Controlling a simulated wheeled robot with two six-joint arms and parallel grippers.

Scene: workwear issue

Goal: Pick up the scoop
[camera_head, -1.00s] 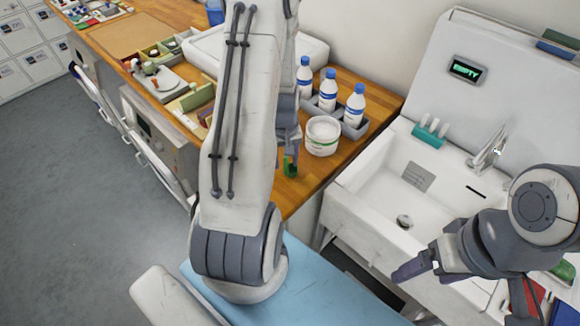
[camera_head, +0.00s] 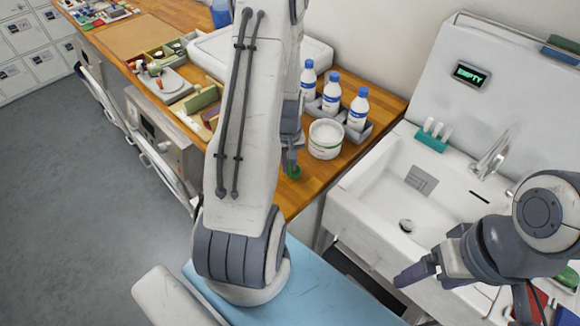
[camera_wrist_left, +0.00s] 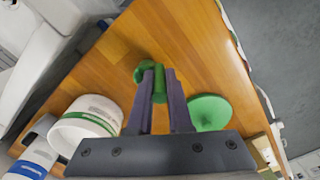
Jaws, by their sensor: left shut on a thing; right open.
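The green scoop (camera_wrist_left: 209,112) lies at the wooden worktop in the left wrist view. In the head view only a small green bit of the scoop (camera_head: 294,172) shows below the left gripper (camera_head: 291,158); my left arm hides much of that area. I cannot tell whether the scoop is clear of the worktop. My right gripper (camera_head: 415,273) is open and empty before the sink.
A white tub (camera_head: 325,139) stands close beside the left gripper. Behind it, white bottles with blue caps (camera_head: 330,94) stand in a grey tray. The wooden worktop's (camera_head: 312,182) front edge is near. A white sink (camera_head: 372,205) is to the right.

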